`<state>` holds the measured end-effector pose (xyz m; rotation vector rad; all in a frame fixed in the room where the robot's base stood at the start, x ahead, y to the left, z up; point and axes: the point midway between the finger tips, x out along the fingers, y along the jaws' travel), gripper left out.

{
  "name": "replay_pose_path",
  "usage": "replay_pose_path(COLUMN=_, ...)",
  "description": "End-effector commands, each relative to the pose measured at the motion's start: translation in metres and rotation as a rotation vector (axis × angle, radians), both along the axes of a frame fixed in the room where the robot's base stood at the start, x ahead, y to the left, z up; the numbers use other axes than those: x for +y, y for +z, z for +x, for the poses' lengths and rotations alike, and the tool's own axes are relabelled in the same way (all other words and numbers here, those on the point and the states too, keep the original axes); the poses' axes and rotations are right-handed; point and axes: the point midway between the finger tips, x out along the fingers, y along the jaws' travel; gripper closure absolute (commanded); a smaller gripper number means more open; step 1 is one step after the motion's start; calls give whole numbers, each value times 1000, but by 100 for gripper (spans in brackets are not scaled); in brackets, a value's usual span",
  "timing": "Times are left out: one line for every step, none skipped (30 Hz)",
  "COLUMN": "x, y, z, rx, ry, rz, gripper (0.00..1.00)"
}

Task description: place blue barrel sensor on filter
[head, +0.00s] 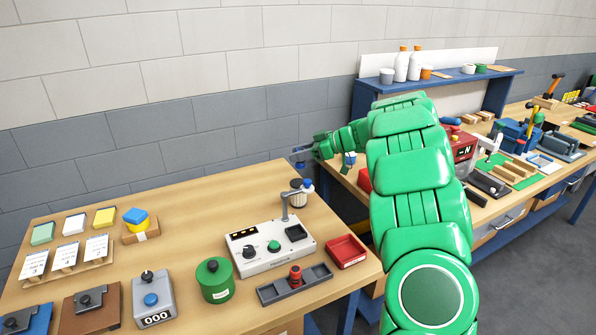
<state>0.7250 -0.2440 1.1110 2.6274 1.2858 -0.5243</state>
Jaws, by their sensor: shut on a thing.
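My green arm reaches away from me to the back of the tables. My gripper (301,157) is small and far off, above the back right corner of the left table. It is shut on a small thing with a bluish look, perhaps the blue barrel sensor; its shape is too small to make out. I cannot tell for sure which thing is the filter.
A red tray (346,251), a grey rail with a red piece (294,284), a green canister (214,280) and a grey counter box (152,299) stand near the front.

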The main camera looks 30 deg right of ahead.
Motion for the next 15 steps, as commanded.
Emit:
replay_pose_path(x=-1, y=-6, z=4, rx=1, ry=1, rz=1, gripper=94)
replay_pose_path(x=-2, y=-9, z=6, rx=2, ry=0, rz=1, gripper=94)
replay_pose_path(x=-3, y=-14, z=8, rx=2, ry=0, rz=2, gripper=94)
replay_pose_path(x=-4, y=-17, z=11, rx=3, ry=0, rz=4, gripper=94)
replay_pose_path(x=-5, y=-20, z=13, rx=4, ry=0, rz=4, gripper=94)
replay_pose_path(x=-5, y=-24, z=15, rx=4, ry=0, rz=4, gripper=94)
replay_pose_path(x=-6, y=-26, z=18, rx=3, ry=0, rz=4, gripper=94)
replay_pose_path(x=-7, y=-28, z=20, rx=2, ry=2, rz=3, gripper=94)
replay_pose_path(x=-8, y=-31, z=23, rx=2, ry=2, rz=3, gripper=94)
replay_pose_path(x=-8, y=-33, z=25, rx=1, ry=2, rz=2, gripper=94)
replay_pose_path(x=-9, y=-36, z=27, rx=0, ry=3, rz=1, gripper=94)
replay_pose_path(x=-9, y=-39, z=30, rx=0, ry=3, rz=1, gripper=94)
replay_pose_path(x=-10, y=-42, z=31, rx=1, ry=2, rz=2, gripper=94)
replay_pose_path(x=-11, y=-44, z=33, rx=1, ry=3, rz=4, gripper=94)
replay_pose_path(x=-12, y=-47, z=35, rx=2, ry=3, rz=4, gripper=94)
